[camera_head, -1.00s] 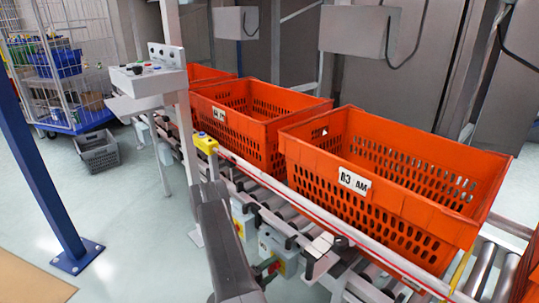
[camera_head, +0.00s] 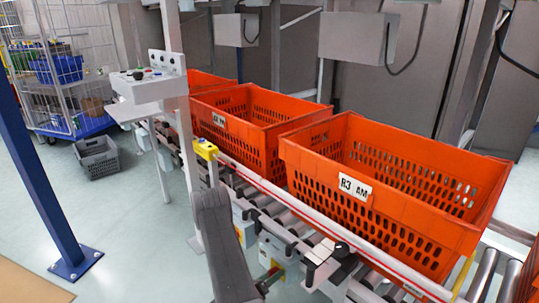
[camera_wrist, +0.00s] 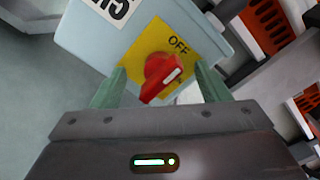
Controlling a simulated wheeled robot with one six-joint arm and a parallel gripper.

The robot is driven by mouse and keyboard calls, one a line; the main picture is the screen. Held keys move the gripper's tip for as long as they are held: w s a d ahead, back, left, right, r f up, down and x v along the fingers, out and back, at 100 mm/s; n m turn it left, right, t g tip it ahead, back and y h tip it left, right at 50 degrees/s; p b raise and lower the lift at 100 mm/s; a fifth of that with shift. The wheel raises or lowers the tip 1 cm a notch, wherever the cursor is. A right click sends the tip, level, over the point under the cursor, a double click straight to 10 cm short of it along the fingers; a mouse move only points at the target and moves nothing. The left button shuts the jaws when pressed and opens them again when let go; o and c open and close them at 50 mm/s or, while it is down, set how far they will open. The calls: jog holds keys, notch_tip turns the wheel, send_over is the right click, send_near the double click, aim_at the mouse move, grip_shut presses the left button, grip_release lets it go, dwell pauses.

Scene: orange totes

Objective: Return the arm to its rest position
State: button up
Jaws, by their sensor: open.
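My gripper (camera_wrist: 159,70) is open in the wrist view, with a pale green finger on either side of a red rotary knob (camera_wrist: 160,75). The knob sits on a yellow plate marked OFF, on a pale blue-grey switch box (camera_wrist: 100,52). No contact between fingers and knob is clear. In the head view my dark arm link rises at the lower middle, in front of the conveyor.
Orange totes (camera_head: 385,195) stand in a row on the roller conveyor (camera_head: 290,208). A control panel (camera_head: 150,85) on a post is left of the arm. A blue post (camera_head: 40,180), grey crate (camera_head: 97,157) and wire cage cart (camera_head: 65,75) stand further left. Floor between is clear.

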jog(key=shift+m, duration=0.9)
jog(key=shift+s, duration=0.1)
